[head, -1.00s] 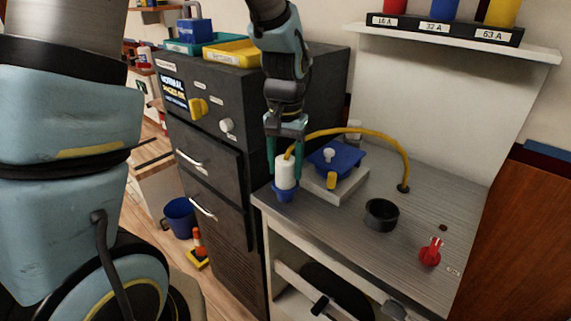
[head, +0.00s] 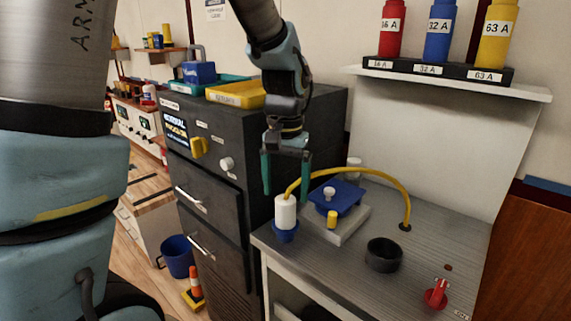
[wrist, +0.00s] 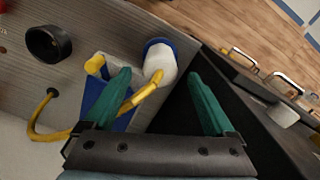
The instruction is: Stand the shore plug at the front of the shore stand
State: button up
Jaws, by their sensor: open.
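The shore plug (head: 286,212) has a white body, a blue lower end and a yellow cable from its top. It stands upright on the grey metal top of the shore stand (head: 335,264), close to its front-left edge. It also shows in the wrist view (wrist: 159,60), between the fingers in the picture. My gripper (head: 286,194) is open and empty, with its green fingers pointing down just above the plug. The fingers appear clear of the white body. The cable (head: 370,172) arches right to a black outlet in the top.
A blue block (head: 339,194) with a yellow knob sits on a grey base just behind the plug. A black cup (head: 383,254) and a red switch (head: 437,293) are to the right. A dark cabinet (head: 225,165) stands close on the left.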

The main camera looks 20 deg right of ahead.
notch_tip(320, 180, up, 8)
jog(key=shift+f+b, duration=0.25)
jog(key=shift+b, duration=0.05)
dwell(0.3)
